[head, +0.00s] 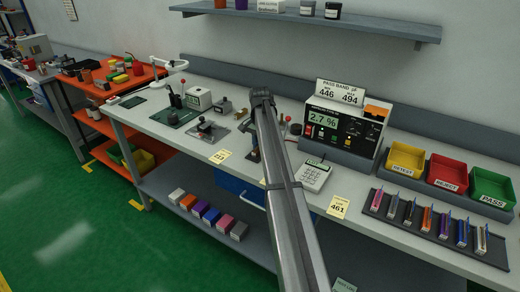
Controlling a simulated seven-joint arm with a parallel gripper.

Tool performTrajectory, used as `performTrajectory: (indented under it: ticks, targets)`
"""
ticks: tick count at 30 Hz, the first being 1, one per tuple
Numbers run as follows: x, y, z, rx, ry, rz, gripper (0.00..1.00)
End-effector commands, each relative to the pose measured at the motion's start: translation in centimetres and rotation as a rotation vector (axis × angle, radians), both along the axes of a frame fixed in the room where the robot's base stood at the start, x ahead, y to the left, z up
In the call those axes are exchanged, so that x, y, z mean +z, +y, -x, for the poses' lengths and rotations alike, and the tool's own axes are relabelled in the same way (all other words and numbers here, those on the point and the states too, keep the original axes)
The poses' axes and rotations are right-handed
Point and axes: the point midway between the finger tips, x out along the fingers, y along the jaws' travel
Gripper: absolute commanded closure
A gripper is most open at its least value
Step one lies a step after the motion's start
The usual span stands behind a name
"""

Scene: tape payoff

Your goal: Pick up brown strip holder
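A dark rack (440,240) on the right part of the bench holds a row of several upright strip holders in different colours. A pink one (376,200) stands at the left end, an orange one (426,218) near the middle, and purple and blue ones (462,233) further right. A dull, possibly brown strip holder (409,212) stands just left of the orange one; its colour is too small to be sure. My arm crosses the middle of the picture, well left of the rack. My gripper cannot be made out and appears hidden behind the arm.
Yellow, red and green bins (447,171) stand behind the rack. A tester (345,128) reading 2.7 %, a calculator (315,176) and a yellow tag (338,206) lie left of it. A shelf (310,22) hangs above. Small fixtures crowd the bench left of my arm.

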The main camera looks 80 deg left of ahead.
Motion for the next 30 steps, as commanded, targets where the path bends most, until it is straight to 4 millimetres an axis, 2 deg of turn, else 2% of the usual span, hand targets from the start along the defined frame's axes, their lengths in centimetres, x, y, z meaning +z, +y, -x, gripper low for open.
performTrajectory:
  ticks: [1, 8, 21, 26, 30]
  targets:
    - [0.0, 0.0, 0.0, 0.000, 0.000, 0.000, 0.77]
    - [0.0, 0.0, 0.0, 0.000, 0.000, 0.000, 0.99]
    - [0.4, 0.0, 0.0, 0.000, 0.000, 0.000, 1.00]
    - [1.7, 0.0, 0.0, 0.000, 0.000, -0.001, 1.00]
    - [3.7, 0.1, 0.0, 0.000, 0.000, -0.001, 1.00]
